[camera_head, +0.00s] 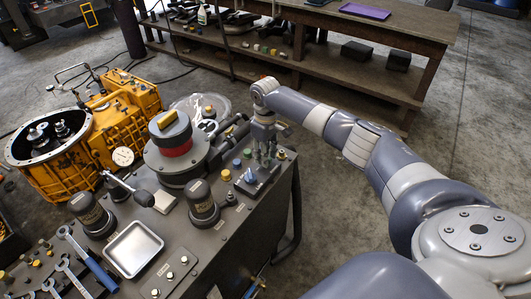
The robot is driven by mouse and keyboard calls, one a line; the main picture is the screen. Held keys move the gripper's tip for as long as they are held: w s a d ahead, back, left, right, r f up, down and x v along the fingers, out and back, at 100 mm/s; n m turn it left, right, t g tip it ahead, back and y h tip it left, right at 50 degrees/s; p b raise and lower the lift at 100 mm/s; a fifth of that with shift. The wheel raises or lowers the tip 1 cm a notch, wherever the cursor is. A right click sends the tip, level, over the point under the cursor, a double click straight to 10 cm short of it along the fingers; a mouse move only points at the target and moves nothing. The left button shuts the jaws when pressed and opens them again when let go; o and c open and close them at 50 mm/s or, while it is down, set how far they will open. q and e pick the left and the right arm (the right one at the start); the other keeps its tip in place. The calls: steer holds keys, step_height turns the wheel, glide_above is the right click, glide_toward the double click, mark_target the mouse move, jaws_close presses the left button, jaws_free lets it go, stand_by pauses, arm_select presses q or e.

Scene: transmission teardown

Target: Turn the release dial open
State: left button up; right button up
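A small dark control panel (262,188) sits at the right end of the grey bench. On it stands a blue knob (250,175), which looks like the release dial; its marks are too small to read. My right gripper (268,163) points down just above and behind the knob. Its fingers look apart, with nothing seen between them. Whether a finger touches the knob I cannot tell. A round grey fixture with a red band (174,146) and a yellow block on top stands left of the panel. My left gripper is not in view.
Black cylinders (203,202), a metal tray (132,248), a gauge (123,156) and wrenches (75,265) crowd the bench. A yellow transmission housing (125,125) stands behind left. A wooden shelf table (370,25) stands at the back. Open floor lies right of the bench.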

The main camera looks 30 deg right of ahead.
jaws_close()
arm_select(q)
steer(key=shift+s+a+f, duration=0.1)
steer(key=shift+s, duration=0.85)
arm_select(e)
steer(key=shift+n, duration=0.3)
steer(key=n+p, duration=0.1)
steer(key=n, duration=0.1)
steer(key=shift+r+n, duration=0.1)
steer(key=shift+n, duration=0.3)
steer(key=n, duration=0.2)
steer(key=shift+w+n, duration=0.1)
steer(key=shift+n, duration=0.2)
steer(key=n, duration=0.3)
steer(key=shift+n+p, duration=0.3)
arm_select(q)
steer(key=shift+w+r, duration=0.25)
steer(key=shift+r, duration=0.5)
arm_select(e)
steer(key=n, duration=0.4)
